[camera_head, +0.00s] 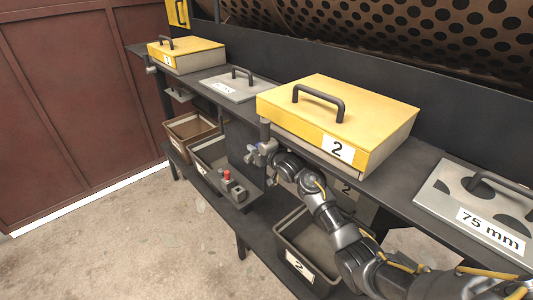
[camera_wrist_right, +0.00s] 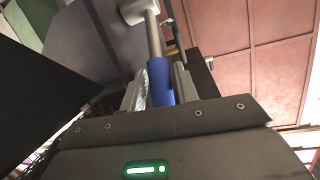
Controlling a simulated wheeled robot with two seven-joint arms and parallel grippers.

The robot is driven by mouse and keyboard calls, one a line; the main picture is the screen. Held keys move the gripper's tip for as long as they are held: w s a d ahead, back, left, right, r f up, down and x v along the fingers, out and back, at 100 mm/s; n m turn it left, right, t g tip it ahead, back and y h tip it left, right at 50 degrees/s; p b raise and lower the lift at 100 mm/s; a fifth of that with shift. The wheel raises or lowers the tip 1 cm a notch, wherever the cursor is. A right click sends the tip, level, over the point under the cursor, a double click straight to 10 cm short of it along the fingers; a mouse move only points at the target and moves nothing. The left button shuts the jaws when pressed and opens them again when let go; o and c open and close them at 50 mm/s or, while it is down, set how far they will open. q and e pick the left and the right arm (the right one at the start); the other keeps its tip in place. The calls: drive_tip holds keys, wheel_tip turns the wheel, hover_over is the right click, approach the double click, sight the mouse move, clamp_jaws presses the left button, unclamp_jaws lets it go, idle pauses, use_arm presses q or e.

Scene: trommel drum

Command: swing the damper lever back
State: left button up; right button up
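The damper lever has a grey metal rod and a blue grip (camera_wrist_right: 160,82), and the rod runs up to a round grey hub (camera_wrist_right: 137,10) in the right wrist view. My right gripper (camera_wrist_right: 160,88) has one finger on each side of the blue grip, close against it, and appears shut on it. In the head view my right gripper (camera_head: 262,153) is at the shelf's front edge, below the near yellow box marked 2 (camera_head: 365,115). The lever is mostly hidden there. My left gripper is not in view.
A dark shelf (camera_head: 415,180) carries yellow lidded boxes and grey screen plates, one marked 75 mm (camera_head: 490,228). Open bins, one marked 2 (camera_head: 298,265), stand below, near a small box with a red button (camera_head: 227,175). The perforated drum (camera_head: 400,25) is behind. The floor at left is clear.

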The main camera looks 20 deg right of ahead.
drive_tip(key=v, duration=0.8)
drive_tip(key=shift+s+b, duration=0.35)
drive_tip(key=shift+b, duration=0.1)
drive_tip(key=shift+r, duration=0.15)
